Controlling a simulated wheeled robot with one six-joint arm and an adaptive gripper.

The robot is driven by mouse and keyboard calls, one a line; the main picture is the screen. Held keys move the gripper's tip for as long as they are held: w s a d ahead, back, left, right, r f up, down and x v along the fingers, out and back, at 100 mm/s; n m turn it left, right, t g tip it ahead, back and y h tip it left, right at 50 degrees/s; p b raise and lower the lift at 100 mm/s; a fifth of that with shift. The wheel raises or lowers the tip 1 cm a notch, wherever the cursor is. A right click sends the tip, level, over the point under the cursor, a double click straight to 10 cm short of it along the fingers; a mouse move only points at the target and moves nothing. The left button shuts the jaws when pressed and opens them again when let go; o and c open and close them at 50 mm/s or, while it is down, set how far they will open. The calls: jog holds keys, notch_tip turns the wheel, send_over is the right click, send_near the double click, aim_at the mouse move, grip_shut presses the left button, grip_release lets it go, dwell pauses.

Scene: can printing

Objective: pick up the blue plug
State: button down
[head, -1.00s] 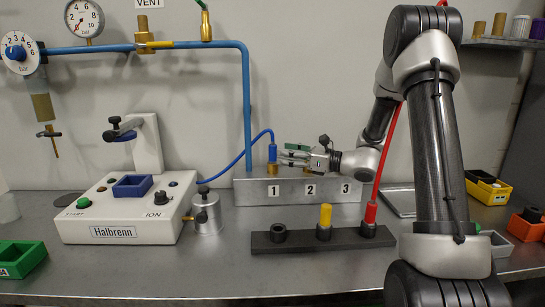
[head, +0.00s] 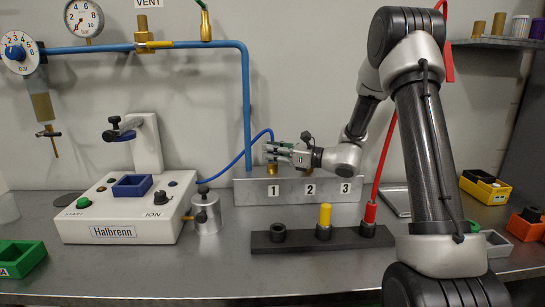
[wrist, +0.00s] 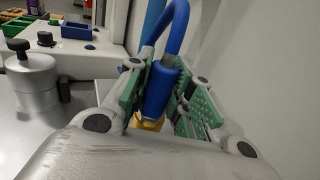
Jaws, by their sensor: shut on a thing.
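The blue plug (wrist: 160,90) stands upright between the green pads of my gripper (wrist: 157,100) in the wrist view, with its blue hose looping up from its top. A brass socket (wrist: 150,124) shows just below the plug. In the head view my gripper (head: 270,151) is shut around the plug above the socket marked 1 (head: 272,169) on the grey block (head: 248,192). The fingers hide most of the plug there. I cannot tell whether the plug is still seated in the socket.
A dark rack (head: 350,238) in front has a yellow plug (head: 325,215) and a red plug (head: 371,211). The white Halbrenn machine (head: 115,232) and a silver cylinder (head: 207,215) stand to the left. A blue pipe (head: 247,100) rises behind.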

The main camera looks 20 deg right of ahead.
jog(key=shift+r, duration=7.55)
